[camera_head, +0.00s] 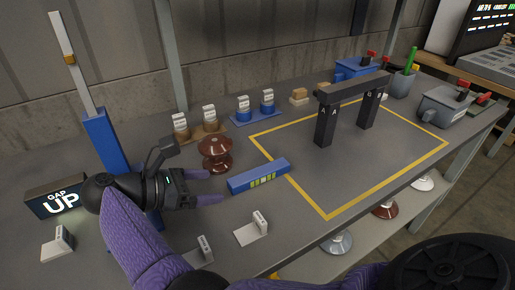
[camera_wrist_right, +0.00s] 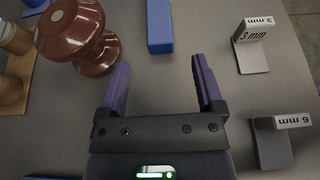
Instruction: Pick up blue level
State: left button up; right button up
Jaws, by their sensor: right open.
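The blue level (camera_head: 245,184) lies flat on the grey table, with a yellow-green vial window on its side. Its right end reaches the yellow taped outline. My right gripper (camera_head: 207,187) is open and empty, just left of the level, with its purple fingers pointing toward it. In the right wrist view the near end of the level (camera_wrist_right: 159,25) shows ahead of the open fingers (camera_wrist_right: 160,72), roughly in line with the gap between them and not touching either. My left gripper does not show.
A brown insulator (camera_head: 215,150) stands close behind the right gripper, beside one finger in the wrist view (camera_wrist_right: 75,30). White gauge blocks marked 3 mm (camera_wrist_right: 253,50) and 6 mm (camera_wrist_right: 275,140) stand on the other side. A dark bridge (camera_head: 325,121) stands inside the yellow outline (camera_head: 330,215).

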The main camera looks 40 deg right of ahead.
aim_at(229, 184)
jog(key=x, duration=0.5)
jog(key=shift+d, duration=0.1)
grip_shut()
